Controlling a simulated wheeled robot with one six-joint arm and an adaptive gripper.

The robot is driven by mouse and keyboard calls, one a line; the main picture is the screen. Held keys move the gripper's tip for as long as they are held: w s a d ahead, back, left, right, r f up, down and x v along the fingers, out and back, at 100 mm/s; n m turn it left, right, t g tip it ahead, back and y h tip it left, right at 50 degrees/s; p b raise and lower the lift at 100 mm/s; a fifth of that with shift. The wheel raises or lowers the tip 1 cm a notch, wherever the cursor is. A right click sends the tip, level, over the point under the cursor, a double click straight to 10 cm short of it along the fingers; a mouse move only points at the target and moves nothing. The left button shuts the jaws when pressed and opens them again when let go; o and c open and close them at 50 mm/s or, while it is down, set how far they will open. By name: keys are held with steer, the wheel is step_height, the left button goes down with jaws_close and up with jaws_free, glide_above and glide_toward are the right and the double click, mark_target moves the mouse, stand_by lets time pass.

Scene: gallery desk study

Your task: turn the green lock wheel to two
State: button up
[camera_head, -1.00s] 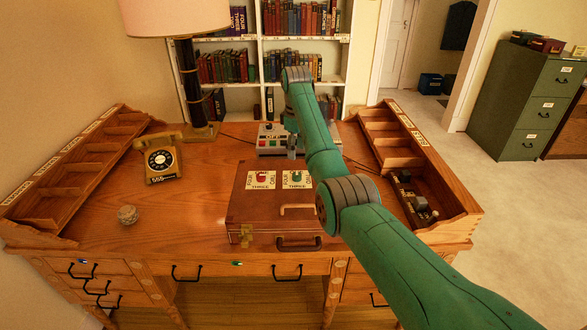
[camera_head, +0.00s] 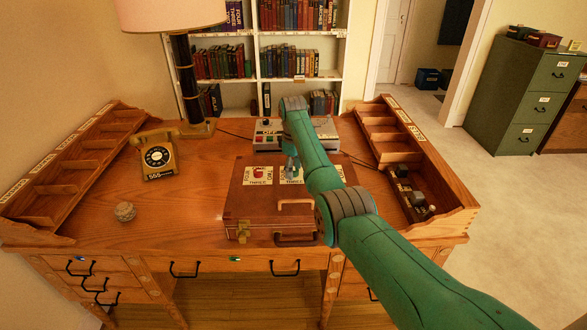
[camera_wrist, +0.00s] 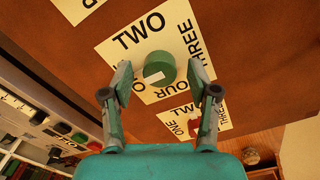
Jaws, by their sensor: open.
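The green lock wheel (camera_wrist: 159,69) is round and sits on a white card (camera_wrist: 137,48) marked ONE, TWO, THREE and FOUR. It has a pale mark on its lower side in the wrist view; I cannot tell which number it points at. My gripper (camera_wrist: 160,67) is open, with one finger on each side of the wheel; contact is not clear. In the head view my gripper (camera_head: 291,167) is over the case lid and hides the green wheel. The brown wooden case (camera_head: 240,205) lies shut on the desk.
A red wheel (camera_head: 258,172) on its own number card sits left of the green one. A grey box with buttons (camera_head: 268,140) stands behind the case. A yellow telephone (camera_head: 158,160) and a lamp (camera_head: 182,75) stand left. Wooden organizers (camera_head: 382,150) flank the desk.

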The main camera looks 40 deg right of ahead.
jaws_close()
steer(key=shift+m, duration=0.3)
steer(key=m, duration=0.3)
steer(key=shift+m, duration=0.3)
steer(key=m, duration=0.4)
steer(key=shift+d+m, duration=0.1)
steer(key=shift+m, duration=0.2)
steer(key=m, duration=0.4)
steer(key=shift+m, duration=2.5)
